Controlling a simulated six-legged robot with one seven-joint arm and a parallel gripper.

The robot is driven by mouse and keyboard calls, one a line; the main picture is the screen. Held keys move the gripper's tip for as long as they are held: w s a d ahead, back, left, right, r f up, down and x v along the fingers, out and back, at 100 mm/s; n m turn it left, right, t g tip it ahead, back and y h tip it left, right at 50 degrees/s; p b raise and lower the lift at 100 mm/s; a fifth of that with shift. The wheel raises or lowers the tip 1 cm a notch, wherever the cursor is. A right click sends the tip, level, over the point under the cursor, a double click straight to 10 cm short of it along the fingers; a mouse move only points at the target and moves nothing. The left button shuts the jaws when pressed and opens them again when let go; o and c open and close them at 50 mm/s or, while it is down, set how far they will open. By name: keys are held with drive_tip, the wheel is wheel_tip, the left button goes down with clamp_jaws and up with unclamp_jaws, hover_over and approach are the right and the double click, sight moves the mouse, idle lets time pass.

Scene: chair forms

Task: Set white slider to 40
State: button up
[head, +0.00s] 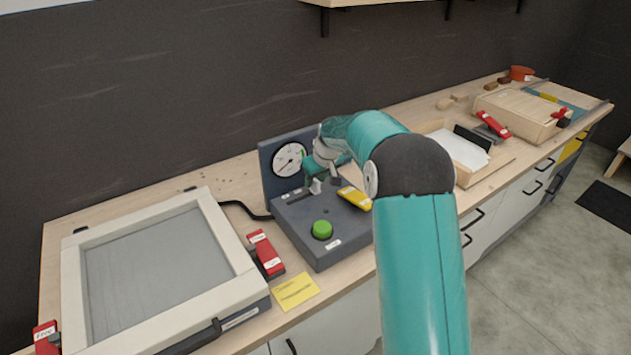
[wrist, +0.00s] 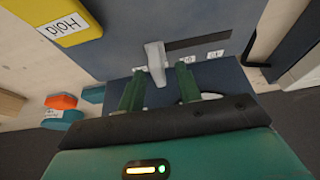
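The white slider knob (head: 316,186) stands upright on the dark control box (head: 345,245), at the right end of its slot in the head view. In the wrist view the white knob (wrist: 155,60) is at the left end of the dark slot (wrist: 197,43), with small labels beside it. My gripper (head: 314,178) is above the knob. In the wrist view my gripper (wrist: 158,72) has its two green fingers apart, with the knob in the gap and space visible beside it. A round white dial (head: 290,160) stands behind; its numbers are too small to read.
A yellow "Hold" part (wrist: 65,20) and a green button (head: 322,229) are on the box near the knob. A framed grey panel (head: 160,255) and red clamp (head: 265,252) stand left. A yellow note (head: 295,291) lies in front. A wooden tray (head: 460,155) is right.

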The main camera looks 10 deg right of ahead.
drive_tip(key=shift+x, duration=0.85)
drive_tip(key=shift+d, duration=0.15)
clamp_jaws()
approach(286, 200)
drive_tip(key=x, duration=0.5)
drive_tip(key=shift+w+f, duration=0.1)
unclamp_jaws()
drive_tip(key=v, duration=1.4)
